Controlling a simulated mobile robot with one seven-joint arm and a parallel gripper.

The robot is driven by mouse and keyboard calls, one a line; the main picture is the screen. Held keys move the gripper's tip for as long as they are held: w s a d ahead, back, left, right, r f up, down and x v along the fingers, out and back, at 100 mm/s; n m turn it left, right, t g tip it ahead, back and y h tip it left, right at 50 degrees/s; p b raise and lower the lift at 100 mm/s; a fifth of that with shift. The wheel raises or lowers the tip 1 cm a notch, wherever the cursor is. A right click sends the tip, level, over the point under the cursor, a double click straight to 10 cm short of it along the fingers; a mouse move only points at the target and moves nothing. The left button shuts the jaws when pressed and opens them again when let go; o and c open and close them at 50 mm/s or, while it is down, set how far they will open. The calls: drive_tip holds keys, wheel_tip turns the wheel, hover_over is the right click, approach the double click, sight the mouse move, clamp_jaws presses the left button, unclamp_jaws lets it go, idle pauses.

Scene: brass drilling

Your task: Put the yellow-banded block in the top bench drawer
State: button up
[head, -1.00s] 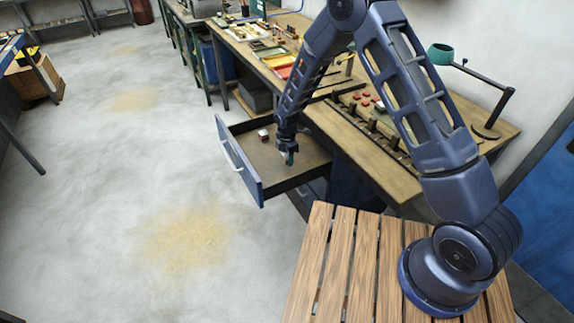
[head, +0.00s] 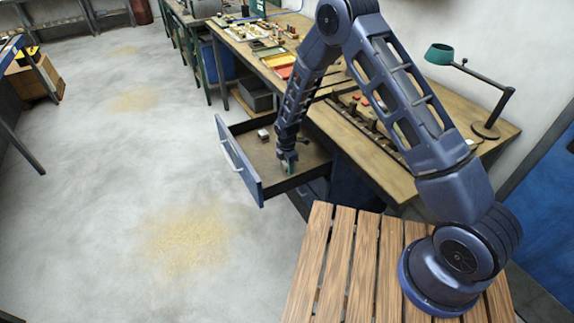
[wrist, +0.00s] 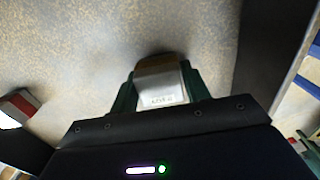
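The top bench drawer (head: 238,160) is pulled open, with its blue front facing left. My gripper (head: 287,167) points down inside the drawer, near its front-right end. In the wrist view its green fingers (wrist: 160,92) are closed on both sides of a metallic block (wrist: 162,85). The block has a grey face with small markings and a brownish-yellow part at its far end, which I take for the yellow band. Whether the block touches the drawer floor cannot be told.
A white block with a red band (head: 263,135) lies in the drawer; it also shows at the left of the wrist view (wrist: 19,107). The workbench (head: 350,140) carries trays and small parts. A green lamp (head: 440,54) stands at its right. The drawer floor around my gripper is mostly free.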

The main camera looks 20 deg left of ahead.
drive_tip(key=shift+o, duration=1.3)
drive_tip(key=shift+r, duration=0.15)
